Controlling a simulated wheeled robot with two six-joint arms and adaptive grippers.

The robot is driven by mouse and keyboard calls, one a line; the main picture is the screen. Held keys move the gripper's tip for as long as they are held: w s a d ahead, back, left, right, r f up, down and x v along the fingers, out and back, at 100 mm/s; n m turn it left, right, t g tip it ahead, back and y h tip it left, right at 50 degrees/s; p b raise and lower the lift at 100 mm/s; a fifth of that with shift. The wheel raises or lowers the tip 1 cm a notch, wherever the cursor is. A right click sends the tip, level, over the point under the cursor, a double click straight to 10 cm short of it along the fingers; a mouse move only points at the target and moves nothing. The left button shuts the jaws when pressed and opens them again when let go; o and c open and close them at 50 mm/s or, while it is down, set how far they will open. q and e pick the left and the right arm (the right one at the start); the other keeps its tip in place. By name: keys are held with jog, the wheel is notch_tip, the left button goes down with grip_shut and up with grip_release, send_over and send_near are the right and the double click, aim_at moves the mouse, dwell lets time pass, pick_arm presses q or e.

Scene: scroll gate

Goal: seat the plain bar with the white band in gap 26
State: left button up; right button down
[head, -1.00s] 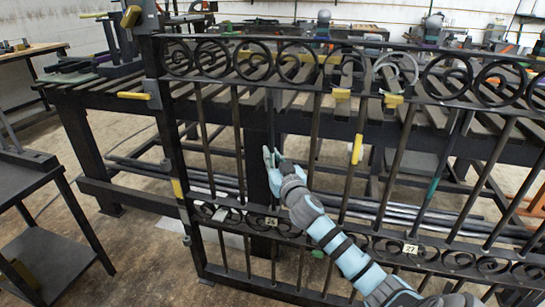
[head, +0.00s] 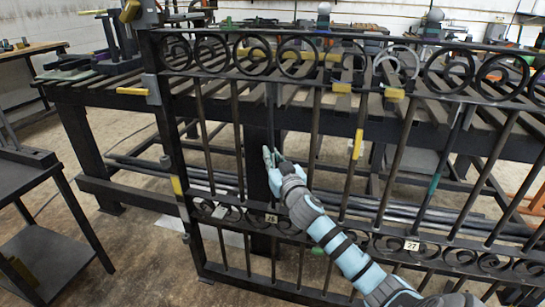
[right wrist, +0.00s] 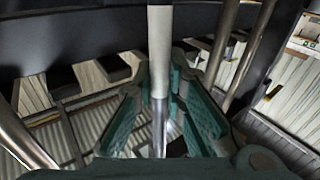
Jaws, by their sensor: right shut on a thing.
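My right gripper (head: 270,157) is at the gate, shut on a slim upright bar (head: 270,108). In the right wrist view the bar (right wrist: 159,50) runs between the teal fingers (right wrist: 158,105); it is pale above and shiny metal below. The bar stands in line above a small tag (head: 271,218), apparently 26, on the lower scroll row. Dark gate bars stand on both sides of it. Whether its ends sit in the rails I cannot tell. My left gripper is out of view.
The black scroll gate (head: 160,130) spans the view. Yellow pieces (head: 341,88) sit along its top rail. One bar has a yellow band (head: 357,145), another a teal one (head: 435,183). A tag reading 27 (head: 411,245) is to the right. A slatted bench (head: 85,100) stands behind.

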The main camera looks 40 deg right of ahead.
jog(key=shift+w+d+r+p, duration=0.1)
jog(key=shift+d+p, duration=0.15)
jog(key=shift+p, duration=0.15)
jog(key=shift+w+d, duration=0.15)
jog(key=shift+d, duration=0.05)
jog(key=shift+w+d+p, duration=0.1)
jog(key=shift+d+p, duration=0.1)
jog(key=shift+p, duration=0.25)
jog(key=shift+w+d+g+p, duration=0.2)
jog(key=shift+d+g+p, duration=0.05)
jog(key=shift+g+p, duration=0.05)
dwell(0.3)
jog(key=c, duration=1.6)
grip_release()
jog(key=shift+w+d+m, duration=0.1)
jog(key=shift+d+m, duration=0.05)
jog(key=shift+m, duration=0.15)
jog(key=shift+o, duration=0.2)
jog(key=shift+f, duration=0.2)
